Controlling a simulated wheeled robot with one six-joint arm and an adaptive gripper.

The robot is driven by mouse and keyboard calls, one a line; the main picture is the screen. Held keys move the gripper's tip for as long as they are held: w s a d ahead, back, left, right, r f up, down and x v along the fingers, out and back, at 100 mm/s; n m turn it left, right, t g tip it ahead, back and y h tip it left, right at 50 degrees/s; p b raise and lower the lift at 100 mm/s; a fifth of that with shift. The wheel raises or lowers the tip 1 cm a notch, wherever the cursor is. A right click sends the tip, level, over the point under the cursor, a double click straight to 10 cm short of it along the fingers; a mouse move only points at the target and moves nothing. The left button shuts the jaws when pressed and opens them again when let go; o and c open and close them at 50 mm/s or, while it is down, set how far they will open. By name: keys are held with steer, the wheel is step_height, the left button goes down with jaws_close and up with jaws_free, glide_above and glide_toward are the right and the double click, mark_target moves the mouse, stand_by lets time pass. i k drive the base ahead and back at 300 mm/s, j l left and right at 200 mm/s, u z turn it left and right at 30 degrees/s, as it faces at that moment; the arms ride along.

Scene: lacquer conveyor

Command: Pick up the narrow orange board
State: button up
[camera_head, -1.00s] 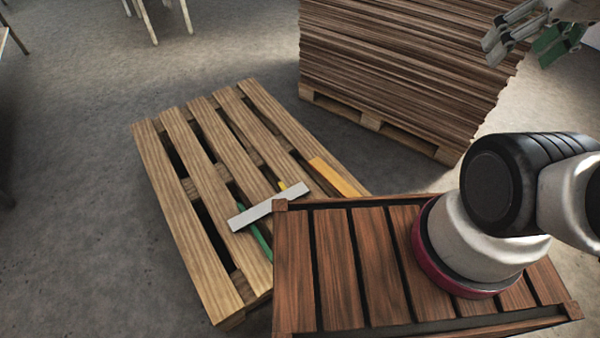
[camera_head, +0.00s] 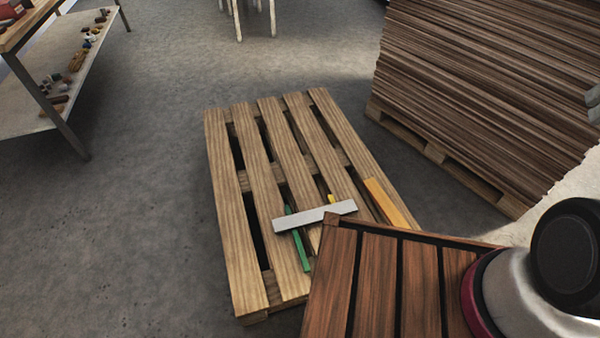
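The narrow orange board (camera_head: 388,202) lies on the right side of the wooden pallet (camera_head: 233,215), near its front right corner. Its near end comes close to the dark wooden slatted top of my base and may be partly hidden by it. My gripper (camera_head: 592,105) shows only as grey finger parts cut off at the right picture edge, far from the board. I cannot see whether it is open or shut, or whether it holds anything.
On the pallet a light grey board (camera_head: 314,216) lies across a green board (camera_head: 299,244) and a small yellow piece (camera_head: 331,198). A tall stack of brown boards (camera_head: 485,95) stands at the right. A workbench (camera_head: 40,110) is at the upper left. Floor left of the pallet is clear.

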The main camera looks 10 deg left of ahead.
mark_target(392, 215)
steer(key=l, duration=0.3)
steer(key=i+l, duration=0.1)
steer(key=l, duration=0.2)
steer(key=i+l+u, duration=0.1)
steer(key=l+u, duration=0.25)
steer(key=l, duration=0.35)
steer(key=l+u, duration=0.35)
steer(key=l, duration=0.35)
steer(key=u, duration=0.85)
